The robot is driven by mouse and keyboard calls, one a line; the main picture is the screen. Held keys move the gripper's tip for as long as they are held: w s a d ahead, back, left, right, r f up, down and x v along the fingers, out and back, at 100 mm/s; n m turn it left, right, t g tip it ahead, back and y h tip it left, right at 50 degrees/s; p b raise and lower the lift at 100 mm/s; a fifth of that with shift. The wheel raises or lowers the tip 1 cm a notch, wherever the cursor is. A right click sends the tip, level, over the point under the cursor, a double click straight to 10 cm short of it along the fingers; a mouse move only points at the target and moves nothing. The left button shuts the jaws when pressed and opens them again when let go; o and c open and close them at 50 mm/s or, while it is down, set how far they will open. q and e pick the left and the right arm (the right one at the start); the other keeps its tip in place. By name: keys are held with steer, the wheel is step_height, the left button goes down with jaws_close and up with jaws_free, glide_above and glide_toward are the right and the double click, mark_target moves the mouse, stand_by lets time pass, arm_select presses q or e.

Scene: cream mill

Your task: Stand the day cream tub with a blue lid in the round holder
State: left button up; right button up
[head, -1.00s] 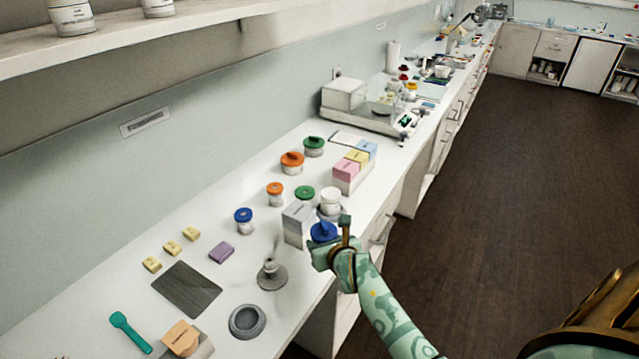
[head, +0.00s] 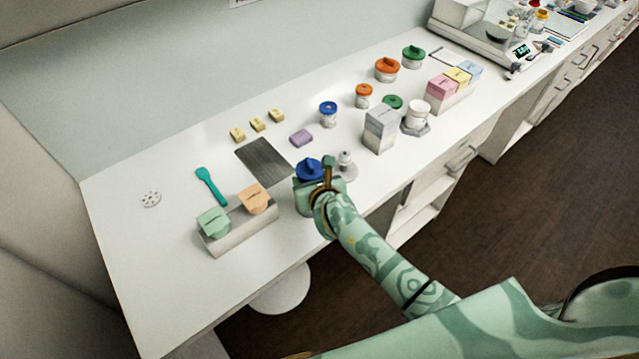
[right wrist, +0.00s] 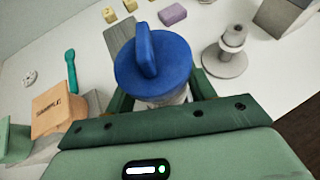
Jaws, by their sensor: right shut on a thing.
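A tub with a blue lid (head: 309,168) is held in my right gripper (head: 311,184) near the front edge of the worktop. In the right wrist view the blue lid (right wrist: 154,66) has a raised bar, and the pale tub body (right wrist: 165,100) sits between the green fingers. The tub looks about upright; its base is hidden, so I cannot tell if it touches anything. The round holder does not show clearly now; the gripper and tub cover that part of the worktop. My left gripper is not in view.
A grey stand with a knob (head: 346,166) is close right of the held tub. A tray with soap-like blocks (head: 240,231) is to the left, a dark mat (head: 264,160) behind. A smaller blue-lidded tub (head: 328,114) and a grey box (head: 380,129) stand farther back.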

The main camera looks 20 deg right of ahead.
steer(key=shift+f+b, duration=1.9)
steer(key=shift+f, duration=0.35)
steer(key=shift+s, duration=0.15)
steer(key=shift+f+b, duration=0.65)
steer(key=shift+f, duration=0.35)
stand_by(1.0)
steer(key=o, duration=1.3)
